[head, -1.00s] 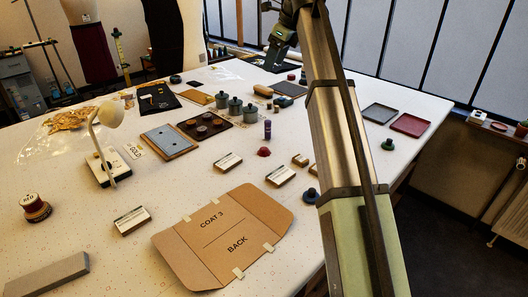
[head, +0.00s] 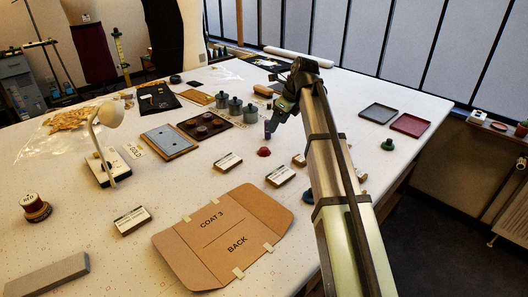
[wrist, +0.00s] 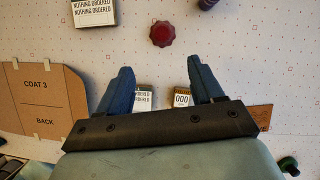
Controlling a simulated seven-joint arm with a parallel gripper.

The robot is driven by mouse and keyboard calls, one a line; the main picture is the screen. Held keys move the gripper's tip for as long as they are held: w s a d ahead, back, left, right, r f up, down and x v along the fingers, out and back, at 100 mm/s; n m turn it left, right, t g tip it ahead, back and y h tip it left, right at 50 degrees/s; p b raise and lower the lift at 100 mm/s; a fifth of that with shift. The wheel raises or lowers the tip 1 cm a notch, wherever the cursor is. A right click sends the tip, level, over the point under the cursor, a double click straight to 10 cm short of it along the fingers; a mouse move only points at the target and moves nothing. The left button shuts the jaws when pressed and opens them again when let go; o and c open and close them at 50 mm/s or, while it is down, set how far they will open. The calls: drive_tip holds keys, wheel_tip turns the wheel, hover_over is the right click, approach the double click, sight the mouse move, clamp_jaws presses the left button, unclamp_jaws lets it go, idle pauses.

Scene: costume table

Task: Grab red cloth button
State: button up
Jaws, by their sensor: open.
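A small red domed button (head: 264,151) lies on the white dotted table, right of centre in the head view. In the wrist view the red button (wrist: 162,34) shows near the top, with a scalloped edge, ahead of and between my fingertips. My gripper (head: 270,133) is above the table just behind the button in the head view. In the wrist view my gripper (wrist: 160,68) has its two blue fingers spread apart with nothing between them. The button is apart from both fingers.
Small labelled boxes (head: 228,162) (head: 280,176) lie near the button. A cardboard "COAT 3 BACK" folder (head: 225,235) is in front. Grey-green jars (head: 235,105) stand behind. A purple item (head: 267,131) is partly hidden by my gripper. Bare table surrounds the button.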

hover_over(265, 148)
drive_tip(key=s+d, duration=0.2)
wheel_tip(265, 148, down, 7)
drive_tip(key=shift+s+d+r, duration=0.1)
drive_tip(key=shift+s, duration=0.05)
drive_tip(key=shift+w+x, duration=0.2)
drive_tip(key=shift+x, duration=2.95)
drive_tip(key=shift+d, duration=0.1)
drive_tip(key=c, duration=1.1)
